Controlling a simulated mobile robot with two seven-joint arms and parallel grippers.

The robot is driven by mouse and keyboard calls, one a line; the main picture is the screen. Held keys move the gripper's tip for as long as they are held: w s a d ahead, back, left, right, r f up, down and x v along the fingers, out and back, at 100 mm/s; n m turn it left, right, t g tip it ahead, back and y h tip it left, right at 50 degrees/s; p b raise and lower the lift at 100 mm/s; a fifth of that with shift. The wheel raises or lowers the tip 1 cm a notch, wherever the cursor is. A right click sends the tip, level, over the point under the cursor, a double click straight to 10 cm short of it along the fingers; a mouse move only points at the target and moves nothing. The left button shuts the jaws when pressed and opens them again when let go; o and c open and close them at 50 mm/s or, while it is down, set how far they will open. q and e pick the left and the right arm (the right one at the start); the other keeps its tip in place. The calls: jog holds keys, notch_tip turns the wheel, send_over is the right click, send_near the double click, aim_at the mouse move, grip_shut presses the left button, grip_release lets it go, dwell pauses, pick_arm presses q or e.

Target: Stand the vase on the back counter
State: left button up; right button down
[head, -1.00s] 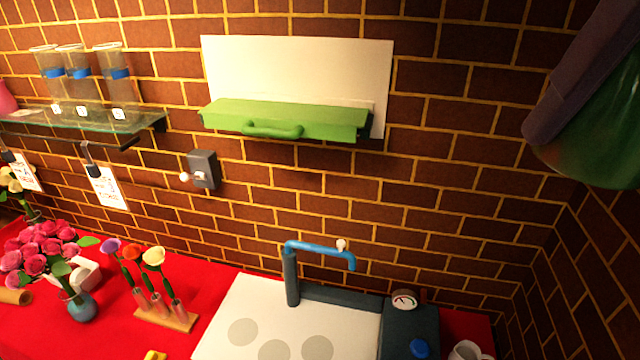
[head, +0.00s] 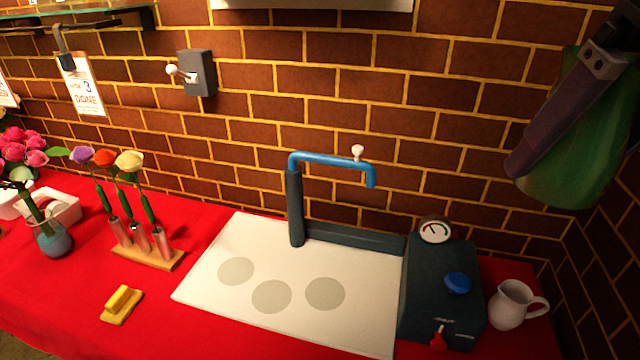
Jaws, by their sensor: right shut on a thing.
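A large green, see-through vessel (head: 590,165), which looks like the vase, hangs at the upper right against the brick wall. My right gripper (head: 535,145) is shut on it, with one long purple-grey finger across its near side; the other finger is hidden. The vessel is tilted and held in the air, apart from the counter. The back counter (head: 60,305) has a red top and runs along the wall below. My left gripper is not in view.
A white board (head: 215,300) with grey discs has a blue tap (head: 330,162) behind it. A dark gauge box (head: 435,290) and a white jug (head: 512,305) stand right.

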jog(key=d+f+b, duration=0.1)
jog(key=f+b, duration=0.8)
jog(key=f, duration=0.7)
jog(key=w+d+f+b, duration=0.1)
jog(key=d+f+b, duration=0.1)
jog(key=f+b, duration=0.8)
jog(key=d+f+b, duration=0.2)
jog(key=f+b, duration=0.8)
jog(key=f, duration=1.4)
jog(key=shift+w+d+f, duration=0.1)
jog(key=shift+w+d, duration=0.15)
jog(key=shift+f+b, duration=0.75)
jog(key=shift+f, duration=1.4)
jog(key=shift+f, duration=0.15)
grip_release()
